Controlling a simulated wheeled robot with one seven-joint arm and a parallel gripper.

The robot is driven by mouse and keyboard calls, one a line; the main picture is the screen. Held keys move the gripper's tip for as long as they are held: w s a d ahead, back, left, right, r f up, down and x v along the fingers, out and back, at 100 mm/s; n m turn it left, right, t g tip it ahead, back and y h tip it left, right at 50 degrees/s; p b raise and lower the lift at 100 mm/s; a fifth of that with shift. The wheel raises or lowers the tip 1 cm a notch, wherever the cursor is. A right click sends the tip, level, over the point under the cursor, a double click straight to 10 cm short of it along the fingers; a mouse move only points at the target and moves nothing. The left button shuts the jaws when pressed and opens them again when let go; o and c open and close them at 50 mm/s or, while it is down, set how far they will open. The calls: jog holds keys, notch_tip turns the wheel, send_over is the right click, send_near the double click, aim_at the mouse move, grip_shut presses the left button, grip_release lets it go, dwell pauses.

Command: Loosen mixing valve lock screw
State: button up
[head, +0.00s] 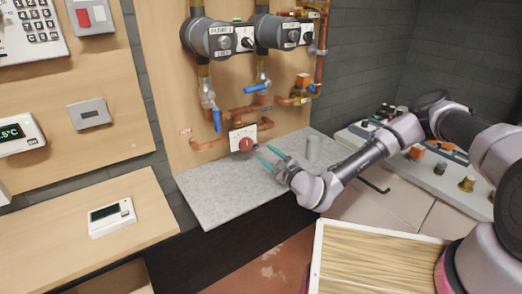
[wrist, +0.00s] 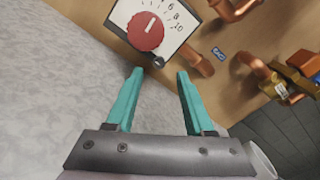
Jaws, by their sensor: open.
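The mixing valve has a white dial plate (head: 240,134) with a red knob (head: 246,145), mounted on copper pipes on the wooden board. In the wrist view the red knob (wrist: 146,31) sits on the tilted dial plate (wrist: 172,14), with numbers up to 10. A small dark lock screw (wrist: 158,61) shows at the plate's lower corner, just beyond my fingertips. My gripper (head: 263,155) has two teal fingers and is open and empty, to the right of and slightly below the knob. In the wrist view my gripper (wrist: 160,72) points at the screw, apart from it.
Two grey pumps (head: 210,40) hang above, with blue valve handles (head: 217,120) below them. Copper pipes (wrist: 200,60) run close to the dial.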

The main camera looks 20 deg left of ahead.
aim_at(257, 147)
jog(key=shift+x, duration=2.15)
grip_shut()
